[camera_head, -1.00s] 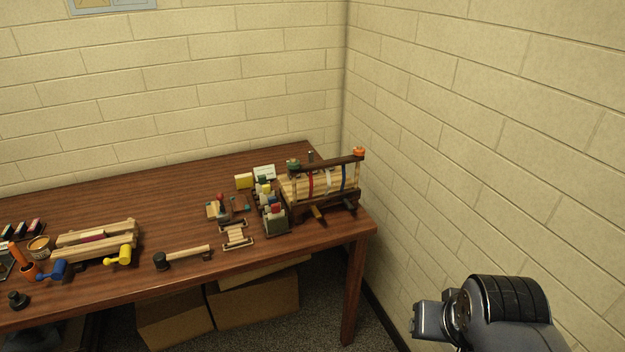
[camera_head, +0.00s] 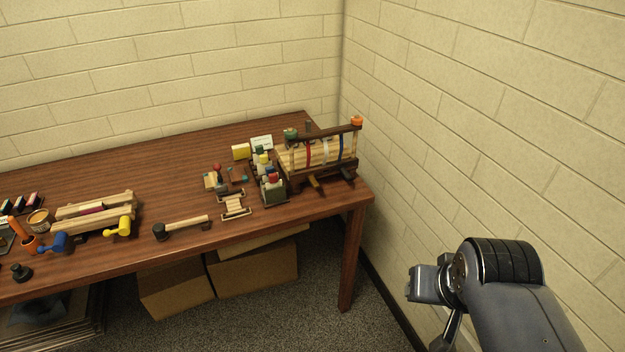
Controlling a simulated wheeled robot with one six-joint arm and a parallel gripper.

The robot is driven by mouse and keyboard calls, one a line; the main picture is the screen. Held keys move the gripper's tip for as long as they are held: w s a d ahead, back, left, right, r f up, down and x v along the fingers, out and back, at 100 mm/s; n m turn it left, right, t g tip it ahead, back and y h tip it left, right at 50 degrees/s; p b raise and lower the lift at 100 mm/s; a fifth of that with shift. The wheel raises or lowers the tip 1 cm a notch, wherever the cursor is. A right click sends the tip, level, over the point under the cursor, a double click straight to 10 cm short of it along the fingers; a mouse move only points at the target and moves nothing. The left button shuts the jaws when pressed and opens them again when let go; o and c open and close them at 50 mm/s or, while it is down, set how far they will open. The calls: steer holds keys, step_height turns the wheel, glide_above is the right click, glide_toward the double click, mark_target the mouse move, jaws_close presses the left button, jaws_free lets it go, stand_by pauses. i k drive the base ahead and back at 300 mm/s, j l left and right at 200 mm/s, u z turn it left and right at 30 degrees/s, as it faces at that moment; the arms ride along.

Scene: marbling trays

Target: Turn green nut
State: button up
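The green nut (camera_head: 290,133) sits on top of the left end of the dark bar of a wooden press (camera_head: 325,133) near the table's right end. An orange nut (camera_head: 356,120) tops the bar's right end. Below the bar is a slatted wooden body with red, white and blue bands. Part of my arm shows at the lower right, well apart from the press and the table. My gripper's fingers cannot be made out, so nothing shows of what it holds.
The brown table (camera_head: 150,160) stands by the back wall, its right end near the right wall. A mallet-like tool (camera_head: 185,226), small bottles (camera_head: 262,165) and a wooden clamp (camera_head: 95,210) with blue and yellow handles lie on it. Cardboard boxes (camera_head: 255,270) stand underneath. Carpet in front is clear.

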mark_target(289, 135)
steer(key=i+j+z, duration=0.1)
steer(key=i, duration=0.5)
steer(key=i+j+z, duration=0.1)
steer(key=i, duration=0.45)
steer(key=j, duration=0.1)
